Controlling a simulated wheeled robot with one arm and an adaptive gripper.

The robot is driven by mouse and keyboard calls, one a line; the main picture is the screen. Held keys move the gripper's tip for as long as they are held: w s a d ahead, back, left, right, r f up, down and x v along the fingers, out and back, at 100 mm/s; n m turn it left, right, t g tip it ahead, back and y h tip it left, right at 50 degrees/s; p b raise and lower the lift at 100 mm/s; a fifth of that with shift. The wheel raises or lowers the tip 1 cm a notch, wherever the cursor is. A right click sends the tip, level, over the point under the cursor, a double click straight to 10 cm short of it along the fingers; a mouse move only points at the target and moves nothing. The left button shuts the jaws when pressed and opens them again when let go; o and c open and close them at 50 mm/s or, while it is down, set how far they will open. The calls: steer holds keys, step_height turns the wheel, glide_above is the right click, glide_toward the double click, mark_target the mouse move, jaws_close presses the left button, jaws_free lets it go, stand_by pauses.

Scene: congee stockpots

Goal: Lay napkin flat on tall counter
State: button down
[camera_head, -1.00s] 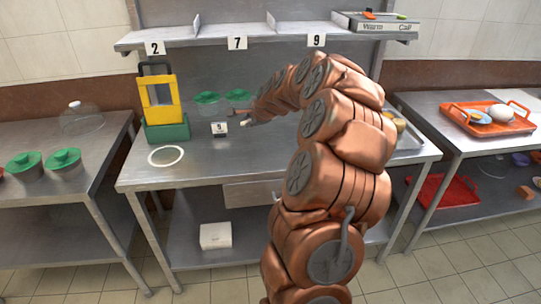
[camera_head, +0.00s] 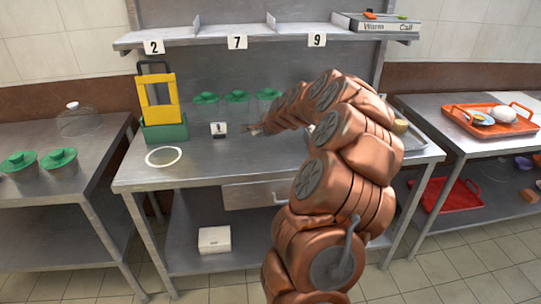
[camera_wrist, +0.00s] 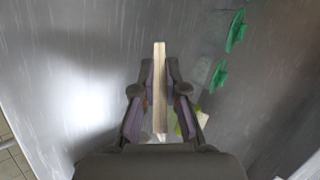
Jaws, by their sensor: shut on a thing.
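My gripper (camera_wrist: 160,85) is shut on a thin pale strip (camera_wrist: 160,60) in the wrist view. It looks like the napkin seen edge-on, but its full shape does not show. In the head view my gripper (camera_head: 254,130) is small, above the middle steel counter (camera_head: 225,170), right of a small number card (camera_head: 218,129). What it holds is hard to make out there. The counter's grey top fills most of the wrist view. I cannot tell how far above it the held strip is.
Several green-lidded jars (camera_head: 237,97) stand at the counter's back. A yellow-and-green holder (camera_head: 160,105) stands left, behind a white ring (camera_head: 164,157). A numbered shelf (camera_head: 260,34) overhangs the back. An orange tray (camera_head: 490,121) sits on the right table. The counter's front left is clear.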

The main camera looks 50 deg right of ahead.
steer(key=shift+f+b, duration=0.55)
steer(key=shift+f, duration=1.5)
steer(key=c, duration=1.4)
jaws_free()
steer(key=shift+r, duration=0.15)
steer(key=shift+p+v, duration=0.7)
steer(key=shift+v, duration=3.25)
steer(key=shift+a, duration=0.1)
steer(key=r+p, duration=0.1)
steer(key=r, duration=0.1)
steer(key=s+r+p, duration=0.1)
steer(key=r, duration=0.2)
steer(key=s+r+p, duration=0.1)
steer(key=r, duration=0.2)
steer(key=shift+a, duration=0.35)
